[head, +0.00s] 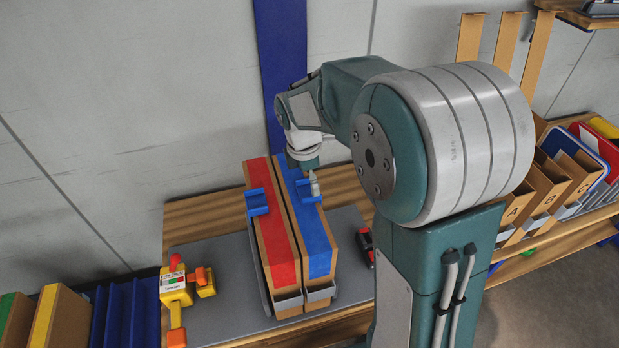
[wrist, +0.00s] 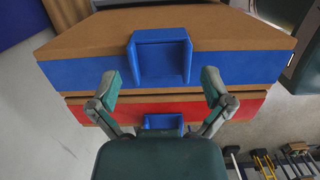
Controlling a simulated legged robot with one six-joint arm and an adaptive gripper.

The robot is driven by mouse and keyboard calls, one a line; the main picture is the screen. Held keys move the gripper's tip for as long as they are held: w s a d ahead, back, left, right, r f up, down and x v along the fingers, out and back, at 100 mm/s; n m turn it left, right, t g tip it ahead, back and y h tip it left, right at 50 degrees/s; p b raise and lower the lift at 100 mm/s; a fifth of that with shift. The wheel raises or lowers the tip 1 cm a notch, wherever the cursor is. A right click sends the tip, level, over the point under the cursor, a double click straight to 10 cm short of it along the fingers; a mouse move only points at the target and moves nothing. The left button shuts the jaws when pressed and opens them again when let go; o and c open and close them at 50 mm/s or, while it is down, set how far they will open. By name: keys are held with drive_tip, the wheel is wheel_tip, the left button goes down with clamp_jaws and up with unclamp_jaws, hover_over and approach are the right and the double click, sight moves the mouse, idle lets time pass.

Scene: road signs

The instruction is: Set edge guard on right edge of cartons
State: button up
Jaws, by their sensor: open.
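Two tall cartons stand side by side: the left with a red-taped top (head: 279,238), the right with a blue-taped top (head: 312,240). A blue edge guard (head: 305,190) sits at the upper right part of the blue-taped top; in the wrist view it (wrist: 160,77) lies against the carton's outer edge. A second blue guard (head: 257,202) is on the red carton's left edge, and partly shows low in the wrist view (wrist: 162,122). My gripper (wrist: 160,88) is open, its fingers apart on either side of the nearer guard. Contact with it cannot be told.
The cartons stand on a grey mat (head: 215,290) on a wooden table. A yellow tool (head: 175,290) lies left of them, and a red-black item (head: 365,245) lies right. Lettered bins (head: 535,195) stand far right. A blue post (head: 282,60) rises behind.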

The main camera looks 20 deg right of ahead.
sight(303, 193)
drive_tip(key=shift+r, duration=0.1)
drive_tip(key=shift+a+r, duration=0.15)
drive_tip(key=shift+r, duration=0.2)
wheel_tip(303, 193, up, 11)
drive_tip(key=a, duration=0.1)
drive_tip(key=s+d+m+t+y, duration=0.1)
drive_tip(key=s+m+t, duration=0.4)
drive_tip(key=s+m, duration=1.3)
drive_tip(key=s, duration=0.3)
drive_tip(key=shift+t, duration=0.3)
